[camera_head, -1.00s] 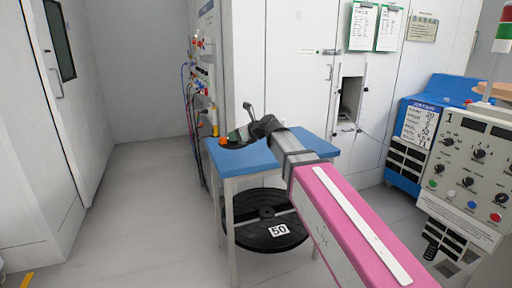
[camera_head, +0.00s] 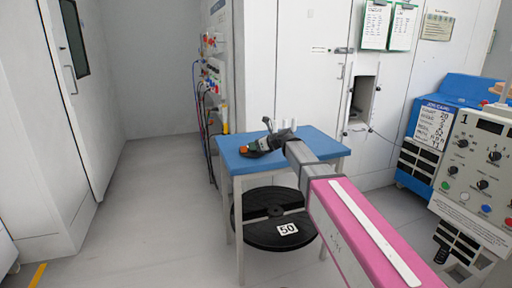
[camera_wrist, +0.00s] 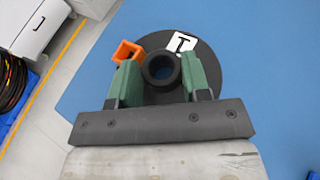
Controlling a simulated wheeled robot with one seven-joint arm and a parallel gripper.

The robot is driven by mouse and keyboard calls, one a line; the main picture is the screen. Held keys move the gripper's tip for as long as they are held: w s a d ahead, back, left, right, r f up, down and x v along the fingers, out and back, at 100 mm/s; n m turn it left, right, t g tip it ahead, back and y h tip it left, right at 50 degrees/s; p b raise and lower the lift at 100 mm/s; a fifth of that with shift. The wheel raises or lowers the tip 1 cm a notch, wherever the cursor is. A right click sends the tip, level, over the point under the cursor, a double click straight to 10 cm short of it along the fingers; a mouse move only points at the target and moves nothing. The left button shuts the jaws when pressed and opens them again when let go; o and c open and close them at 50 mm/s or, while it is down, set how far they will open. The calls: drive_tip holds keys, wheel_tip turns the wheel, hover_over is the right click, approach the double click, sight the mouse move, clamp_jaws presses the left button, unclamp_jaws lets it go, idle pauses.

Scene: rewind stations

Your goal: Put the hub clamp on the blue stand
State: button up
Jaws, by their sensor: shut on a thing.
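The hub clamp (camera_wrist: 206,66) is a dark round disc with a raised central ring, a white tag marked T and an orange part at its left edge. In the wrist view, the green fingers of my gripper (camera_wrist: 162,70) are shut on the central ring, one on each side. The blue stand (camera_head: 318,142) is a blue-topped table with pale legs. In the head view my gripper (camera_head: 262,146) is low over its top with the clamp, which is mostly hidden. I cannot tell whether the clamp touches the surface.
A black reel (camera_head: 268,232) marked 50 sits on the stand's lower level. A panel with coloured cables (camera_head: 210,90) is behind left. A grey control box (camera_head: 480,165) and a blue cabinet (camera_head: 410,182) are at the right. The floor at left is clear.

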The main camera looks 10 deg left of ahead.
drive_tip(key=shift+f, duration=0.4)
drive_tip(key=o, duration=1.1)
drive_tip(key=v, duration=1.2)
drive_tip(key=shift+r, duration=0.15)
drive_tip(key=shift+d, duration=0.1)
